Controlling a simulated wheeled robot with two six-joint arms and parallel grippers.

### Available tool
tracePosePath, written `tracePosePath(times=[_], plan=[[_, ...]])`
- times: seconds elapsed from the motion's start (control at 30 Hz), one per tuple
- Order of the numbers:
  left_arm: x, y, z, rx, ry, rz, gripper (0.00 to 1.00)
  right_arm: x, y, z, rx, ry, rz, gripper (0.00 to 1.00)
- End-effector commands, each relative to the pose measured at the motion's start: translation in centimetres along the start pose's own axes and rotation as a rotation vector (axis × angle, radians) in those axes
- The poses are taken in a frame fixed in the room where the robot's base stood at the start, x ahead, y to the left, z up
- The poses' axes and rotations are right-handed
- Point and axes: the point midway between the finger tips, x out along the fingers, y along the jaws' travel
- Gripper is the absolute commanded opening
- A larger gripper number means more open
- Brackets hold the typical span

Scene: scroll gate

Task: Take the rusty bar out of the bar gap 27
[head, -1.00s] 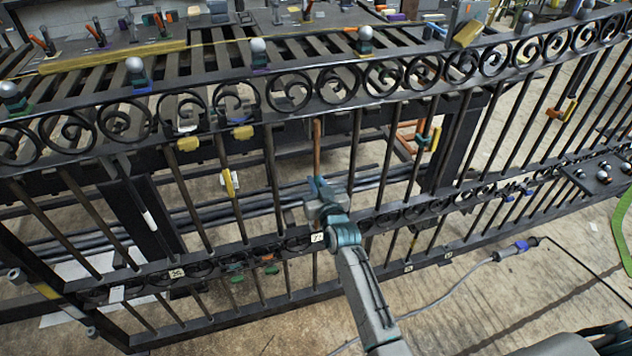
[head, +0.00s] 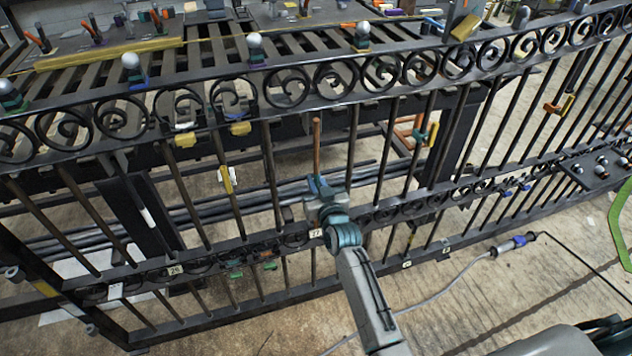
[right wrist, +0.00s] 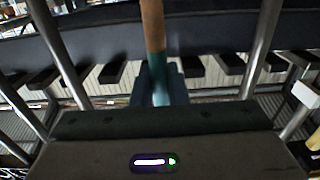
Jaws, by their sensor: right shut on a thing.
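The rusty bar (head: 316,148) is brown and stands nearly upright in front of the dark gate, at the gap above the white 27 tag (head: 315,233). Its top end shows just below the upper scroll rail, seemingly clear of it. My right gripper (head: 322,188) is shut on its lower part. In the right wrist view the rusty bar (right wrist: 152,28) rises from between the blue jaws (right wrist: 160,88), with a teal stretch near the jaws. The bar's lower end is hidden by the gripper. My left gripper is not in view.
Fixed dark gate bars (head: 272,175) stand on both sides of the gap. The upper scroll rail (head: 335,85) and lower scroll rail (head: 390,208) cross the gate. A yellow clip (head: 227,180) hangs to the left. A grey cable (head: 450,285) lies on the open floor in front.

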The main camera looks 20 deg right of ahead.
Motion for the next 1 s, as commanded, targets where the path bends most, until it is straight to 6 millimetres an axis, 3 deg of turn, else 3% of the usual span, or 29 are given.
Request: tracePosePath(times=[0.27,1.0], plan=[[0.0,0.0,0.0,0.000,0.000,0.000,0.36,-0.3,0.0,-0.1,0.000,0.004,0.001,0.00],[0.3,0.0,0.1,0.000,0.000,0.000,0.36,-4.4,0.0,-0.1,0.000,0.004,0.001,0.00]])
